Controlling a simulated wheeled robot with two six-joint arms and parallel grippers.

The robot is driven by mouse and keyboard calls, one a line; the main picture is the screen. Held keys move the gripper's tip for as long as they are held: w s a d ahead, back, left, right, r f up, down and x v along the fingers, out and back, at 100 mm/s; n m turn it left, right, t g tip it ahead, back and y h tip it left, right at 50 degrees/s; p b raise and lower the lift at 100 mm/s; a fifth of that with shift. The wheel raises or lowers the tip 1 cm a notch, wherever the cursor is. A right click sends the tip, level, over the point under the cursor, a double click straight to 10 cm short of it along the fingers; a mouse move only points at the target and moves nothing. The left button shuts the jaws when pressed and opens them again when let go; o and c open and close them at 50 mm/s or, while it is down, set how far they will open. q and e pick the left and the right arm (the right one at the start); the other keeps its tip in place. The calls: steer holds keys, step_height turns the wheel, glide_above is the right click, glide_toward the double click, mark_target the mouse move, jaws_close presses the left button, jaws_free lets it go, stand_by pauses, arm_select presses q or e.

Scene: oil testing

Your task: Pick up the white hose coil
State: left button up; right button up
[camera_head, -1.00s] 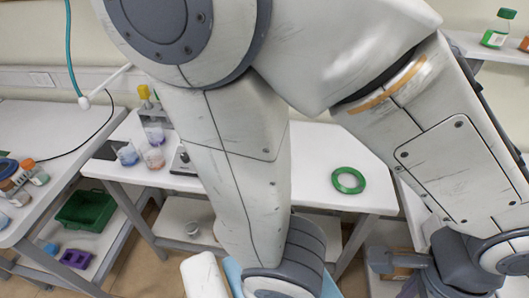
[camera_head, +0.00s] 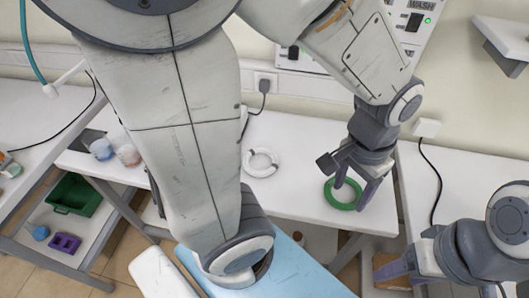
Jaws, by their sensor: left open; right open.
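The white hose coil (camera_head: 260,163) lies flat on the white table, just right of my large arm link. A green hose coil (camera_head: 329,197) lies on the same table to its right. My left gripper (camera_head: 350,194) is open over the green coil, its fingers pointing down and overlapping it in the picture. I cannot tell whether they touch it. The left gripper is right of the white coil and apart from it. My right gripper (camera_head: 385,271) is at the lower right, open, below the table's front edge in the picture and far from the white coil.
A wall socket (camera_head: 264,82) with a black plug and cable is behind the white coil. Beakers (camera_head: 127,155) stand at the table's left. A green bin (camera_head: 74,195) and a purple block (camera_head: 65,242) sit on a lower shelf. Bare tabletop lies between the coils.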

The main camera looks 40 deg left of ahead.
arm_select(q)
steer(key=w+a+f+n, duration=0.4)
steer(key=w+a+n, duration=0.15)
steer(key=a, duration=0.35)
steer(key=n+b, duration=0.2)
steer(key=n, duration=0.3)
glide_above(275, 160)
steer(key=shift+y, duration=0.4)
steer(key=f, duration=0.9)
steer(key=shift+s+d+f, duration=0.1)
steer(key=shift+s+d, duration=0.05)
steer(key=shift+d, duration=0.05)
steer(key=shift+a+f+p, duration=0.15)
steer(key=shift+f+p, duration=0.75)
steer(key=shift+f, duration=2.1)
jaws_close()
